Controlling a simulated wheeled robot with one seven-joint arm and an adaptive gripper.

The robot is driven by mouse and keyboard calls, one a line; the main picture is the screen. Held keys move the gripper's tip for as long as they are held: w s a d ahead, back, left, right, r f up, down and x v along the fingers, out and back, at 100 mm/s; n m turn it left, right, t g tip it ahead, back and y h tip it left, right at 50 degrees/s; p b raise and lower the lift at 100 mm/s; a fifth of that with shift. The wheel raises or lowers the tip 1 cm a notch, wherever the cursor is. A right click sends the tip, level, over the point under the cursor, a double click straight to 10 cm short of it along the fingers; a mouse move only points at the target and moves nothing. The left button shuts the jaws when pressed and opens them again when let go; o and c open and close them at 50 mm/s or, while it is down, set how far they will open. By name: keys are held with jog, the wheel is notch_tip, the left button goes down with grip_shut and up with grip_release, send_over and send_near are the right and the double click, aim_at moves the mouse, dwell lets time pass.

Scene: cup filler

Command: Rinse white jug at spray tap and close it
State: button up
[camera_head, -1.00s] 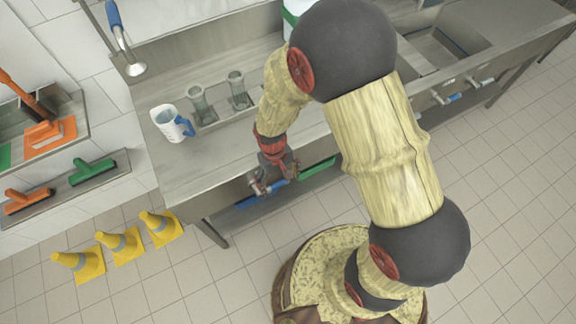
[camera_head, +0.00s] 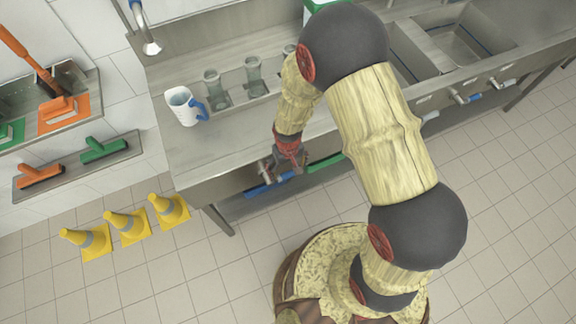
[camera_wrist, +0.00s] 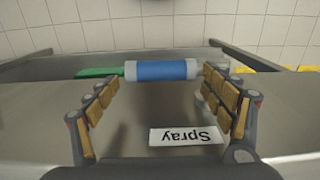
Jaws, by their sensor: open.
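The white jug (camera_head: 180,112) with its blue handle stands upright on the steel counter, at the left in the head view. The spray tap's head (camera_head: 152,48) hangs on a blue-topped pipe behind it; no water shows. My gripper (camera_head: 285,163) is at the counter's front face, right of and below the jug. In the wrist view my open gripper (camera_wrist: 162,88) has one finger at each side of a blue valve handle (camera_wrist: 160,71), near its ends. I cannot tell if they touch. A label (camera_wrist: 187,136) reading "Spray", upside down, is on the steel face beside it.
Several glass cups (camera_head: 253,76) stand right of the jug. A green bar (camera_head: 327,162) shows below the counter edge. Yellow cones (camera_head: 125,226) stand on the floor at left.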

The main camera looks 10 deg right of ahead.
jog(key=shift+c, duration=1)
jog(key=c, duration=1.1)
